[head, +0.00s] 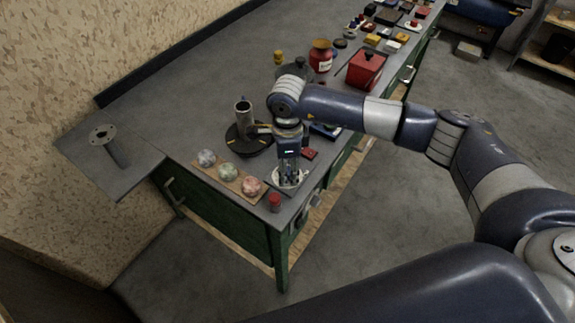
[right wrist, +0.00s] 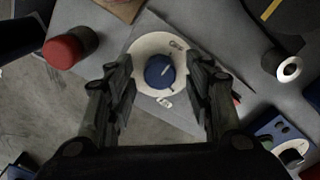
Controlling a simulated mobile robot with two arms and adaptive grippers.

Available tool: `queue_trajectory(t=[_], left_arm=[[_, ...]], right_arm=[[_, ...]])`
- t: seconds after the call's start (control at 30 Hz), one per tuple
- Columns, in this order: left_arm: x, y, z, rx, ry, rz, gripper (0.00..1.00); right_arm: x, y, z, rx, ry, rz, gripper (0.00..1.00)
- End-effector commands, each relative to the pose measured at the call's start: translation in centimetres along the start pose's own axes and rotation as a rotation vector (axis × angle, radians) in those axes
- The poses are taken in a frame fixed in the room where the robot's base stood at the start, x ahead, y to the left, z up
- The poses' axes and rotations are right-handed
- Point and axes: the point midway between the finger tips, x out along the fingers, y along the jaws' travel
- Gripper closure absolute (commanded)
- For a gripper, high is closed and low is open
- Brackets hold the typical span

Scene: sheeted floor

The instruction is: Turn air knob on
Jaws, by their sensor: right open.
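The air knob is a round blue knob (right wrist: 160,72) on a white round dial (right wrist: 146,48) with small lettering, in the middle of the right wrist view. In the head view the white dial (head: 302,181) shows near the bench's near corner, mostly hidden by my right gripper. My right gripper (head: 289,181) points down over the dial. In the right wrist view my right gripper (right wrist: 165,88) is open, with one finger on each side of the blue knob. I cannot tell if either finger touches it. My left gripper is not in view.
A red-capped cylinder (head: 275,202) stands close to the dial. A black round base with a metal cylinder (head: 243,112) is behind. A red box (head: 366,70) and several small items fill the bench's far end.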

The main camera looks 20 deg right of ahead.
Motion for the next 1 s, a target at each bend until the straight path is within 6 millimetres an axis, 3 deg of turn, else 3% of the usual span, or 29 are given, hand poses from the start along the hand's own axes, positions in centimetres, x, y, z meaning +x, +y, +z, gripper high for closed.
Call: queue_trajectory(t=[0.07,0.2,0.27,0.67,1.0], left_arm=[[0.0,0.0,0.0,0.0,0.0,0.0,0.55],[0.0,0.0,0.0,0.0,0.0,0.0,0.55],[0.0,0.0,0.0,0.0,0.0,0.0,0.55],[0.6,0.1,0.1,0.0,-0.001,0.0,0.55],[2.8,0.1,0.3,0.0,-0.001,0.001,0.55]], right_arm=[[0.0,0.0,0.0,0.0,0.0,0.0,0.55],[0.0,0.0,0.0,0.0,0.0,0.0,0.86],[0.0,0.0,0.0,0.0,0.0,0.0,0.97],[0.1,0.0,0.0,0.046,-0.001,-0.001,0.97],[0.3,-0.1,0.1,0.279,-0.002,-0.002,0.97]])
